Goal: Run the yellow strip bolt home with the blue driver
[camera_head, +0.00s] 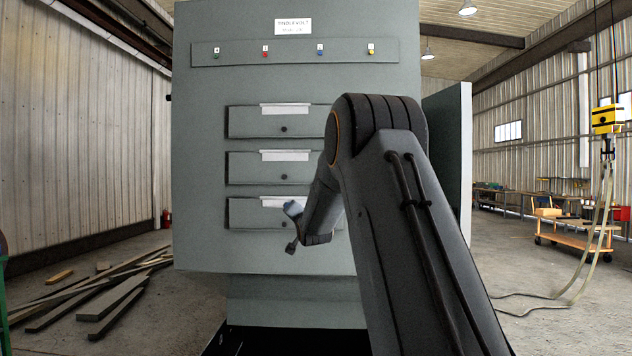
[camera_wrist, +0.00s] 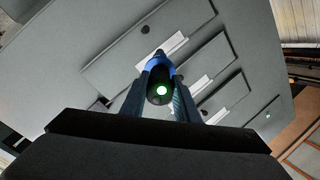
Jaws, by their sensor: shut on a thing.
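The blue driver (camera_wrist: 158,62) is in my gripper (camera_wrist: 161,84) in the wrist view. The fingers are shut around its dark body, and a green light glows on its near end. Its far tip is hidden behind its own body. In the head view my gripper (camera_head: 292,228) is low in front of the bottom drawer, well below the strip (camera_head: 295,52). A pale blue part shows there; I cannot tell whether it is driver or finger. The strip carries a yellow-marked bolt (camera_head: 371,50) at its right end. How far that bolt sticks out is too small to tell.
The grey cabinet (camera_head: 205,140) has three drawer fronts with pale labels. Green, red and blue markers (camera_head: 320,50) sit left of the yellow one. An open door panel (camera_head: 448,150) stands at right. Planks (camera_head: 110,300) lie on the floor at left.

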